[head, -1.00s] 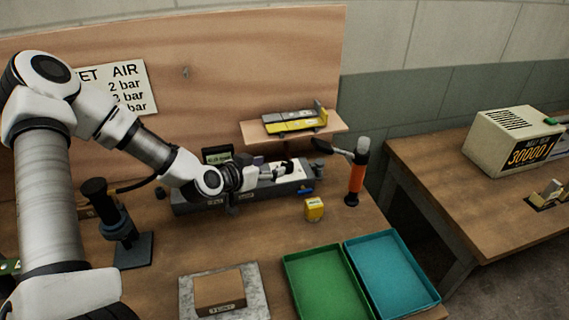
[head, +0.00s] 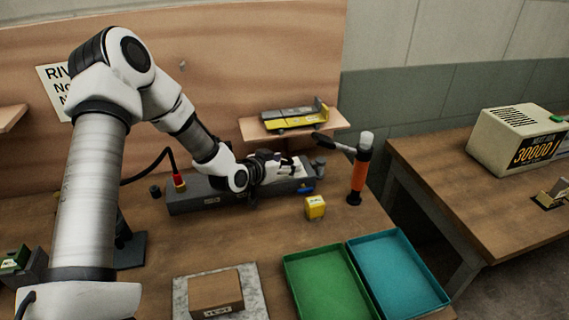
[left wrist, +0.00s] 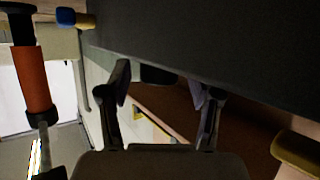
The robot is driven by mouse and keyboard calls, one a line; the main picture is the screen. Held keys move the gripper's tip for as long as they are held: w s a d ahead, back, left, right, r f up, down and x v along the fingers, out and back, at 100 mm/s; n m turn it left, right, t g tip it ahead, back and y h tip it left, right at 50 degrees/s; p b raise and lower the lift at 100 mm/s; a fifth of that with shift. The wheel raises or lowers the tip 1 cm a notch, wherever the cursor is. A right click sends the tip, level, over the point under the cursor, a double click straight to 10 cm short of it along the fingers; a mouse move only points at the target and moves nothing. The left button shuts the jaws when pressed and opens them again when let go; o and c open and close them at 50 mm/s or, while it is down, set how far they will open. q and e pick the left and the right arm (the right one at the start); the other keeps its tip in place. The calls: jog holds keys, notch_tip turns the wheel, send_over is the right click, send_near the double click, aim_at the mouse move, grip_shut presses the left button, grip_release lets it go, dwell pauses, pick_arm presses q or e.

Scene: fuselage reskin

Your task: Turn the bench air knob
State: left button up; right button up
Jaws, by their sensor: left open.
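A long dark grey air unit (head: 190,203) lies on the bench below the wall board. A small grey round part, which may be the air knob (head: 319,166), stands at its right end, with a blue piece (head: 305,189) on its front. My left gripper (head: 297,164) is over the right part of the unit, beside that round part. In the left wrist view the left gripper (left wrist: 166,92) is open, with a dark stub (left wrist: 157,75) beyond and between its fingers. I cannot tell whether they touch it. My right gripper is not in view.
An orange-handled tool (head: 358,175) stands just right of the unit. A shelf (head: 247,129) with a yellow-grey part hangs behind. A green tray (head: 293,266) and a blue tray (head: 437,296) lie at the front.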

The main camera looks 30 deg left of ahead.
pick_arm(q)
jog(key=c, duration=1.2)
jog(key=shift+o, duration=0.2)
jog(key=shift+d+n+y, duration=0.15)
jog(key=shift+n+y, duration=0.45)
jog(key=shift+y, duration=0.1)
jog(key=n+y+b, duration=0.1)
jog(key=n+y, duration=0.1)
jog(key=y, duration=0.1)
jog(key=shift+d+n, duration=0.2)
jog(key=shift+n, duration=0.2)
jog(key=n+g+y, duration=0.2)
jog(key=n+y, duration=0.1)
jog(key=shift+d+y, duration=0.1)
jog(key=shift+y, duration=0.3)
jog(key=shift+n+g+y+p, duration=0.5)
jog(key=shift+n+g+y, duration=0.15)
jog(key=shift+n, duration=0.25)
jog(key=o, duration=1.2)
jog(key=shift+w, duration=0.15)
jog(key=shift+c, duration=0.2)
